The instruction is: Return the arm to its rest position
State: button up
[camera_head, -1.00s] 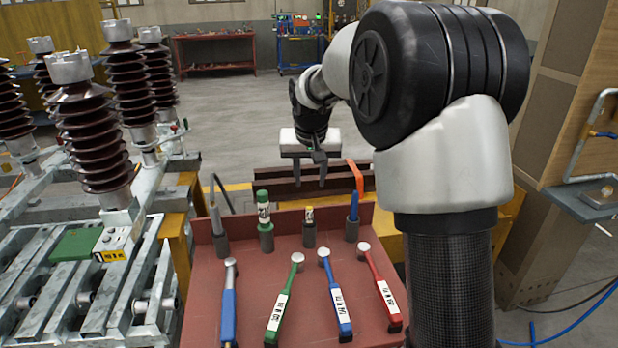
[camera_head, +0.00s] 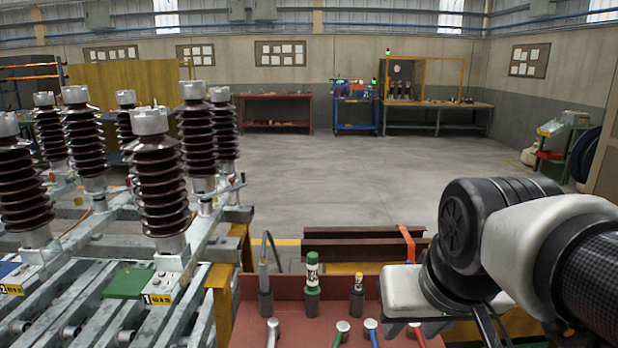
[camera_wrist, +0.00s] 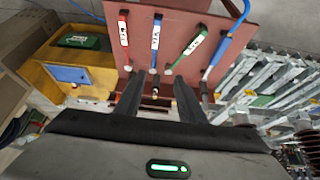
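My arm is folded at the lower right of the head view, its black and white links (camera_head: 455,240) over the right part of the red tray (camera_head: 290,300). My gripper (camera_wrist: 158,98) shows in the wrist view as two dark fingers with a clear gap between them. It is open, and nothing is seen held between the fingers. In the head view the fingertips are mostly hidden or hard to make out. The wrist view looks onto the tray, with a red (camera_wrist: 122,38), a dark blue (camera_wrist: 156,42), a green (camera_wrist: 195,42) and a lighter blue tool (camera_wrist: 228,42).
Brown insulators (camera_head: 160,185) on a metal frame stand left. Dark red beams (camera_head: 360,243) lie behind the tray. The floor (camera_head: 330,180) beyond is open.

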jog(key=w+r+p+v, duration=0.1)
jog(key=w+p+v, duration=0.1)
jog(key=p+v, duration=0.9)
jog(key=shift+s+r+p, duration=0.15)
jog(key=shift+r+p, duration=0.1)
jog(key=shift+p, duration=0.6)
jog(key=shift+c, duration=0.6)
jog(key=shift+f, duration=0.1)
